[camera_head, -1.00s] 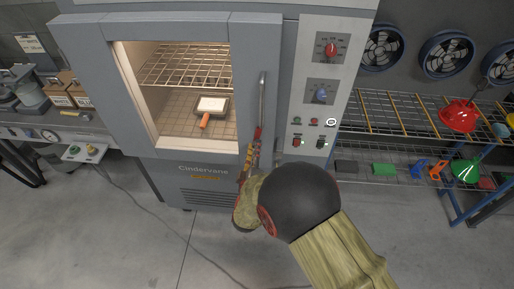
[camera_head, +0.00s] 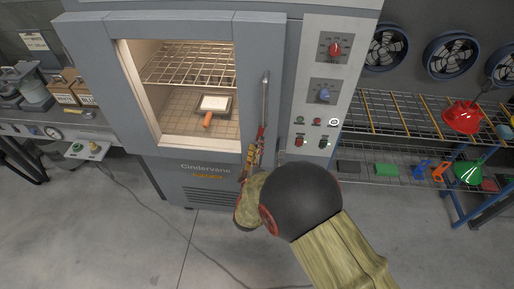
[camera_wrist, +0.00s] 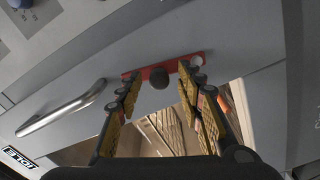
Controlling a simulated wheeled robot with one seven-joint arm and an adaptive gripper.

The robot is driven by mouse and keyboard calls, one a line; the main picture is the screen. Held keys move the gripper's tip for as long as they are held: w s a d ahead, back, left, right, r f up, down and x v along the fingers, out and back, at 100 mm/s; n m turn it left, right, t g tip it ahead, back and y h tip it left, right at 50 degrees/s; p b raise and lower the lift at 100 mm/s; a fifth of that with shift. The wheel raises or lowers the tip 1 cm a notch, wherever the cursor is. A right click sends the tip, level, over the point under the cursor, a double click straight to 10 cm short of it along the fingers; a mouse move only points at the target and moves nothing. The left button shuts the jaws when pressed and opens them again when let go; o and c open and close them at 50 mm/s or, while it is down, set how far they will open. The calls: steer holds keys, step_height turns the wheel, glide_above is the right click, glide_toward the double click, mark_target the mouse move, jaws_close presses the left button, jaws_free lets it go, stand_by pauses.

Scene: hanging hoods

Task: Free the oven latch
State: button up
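The grey oven (camera_head: 176,90) has a large window in its door and a vertical metal handle (camera_head: 265,98), also seen in the wrist view (camera_wrist: 62,107). A red latch plate (camera_wrist: 190,61) with a dark round knob (camera_wrist: 159,78) is on the door in the wrist view. In the head view a bit of red (camera_head: 261,131) shows below the handle, partly hidden by my fingers. My gripper (camera_head: 253,152) is at the door's lower right. In the wrist view its yellow-and-black fingers are open, one on each side of the knob. I cannot tell whether they touch it.
A tray with an orange handle (camera_head: 208,119) is inside the lit oven, below a wire rack (camera_head: 190,65). The control panel (camera_head: 325,85) with knobs is just right of the door. A wire shelf (camera_head: 400,120) with coloured items stands farther right.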

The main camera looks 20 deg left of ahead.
steer(key=v, duration=1.2)
steer(key=shift+f, duration=0.1)
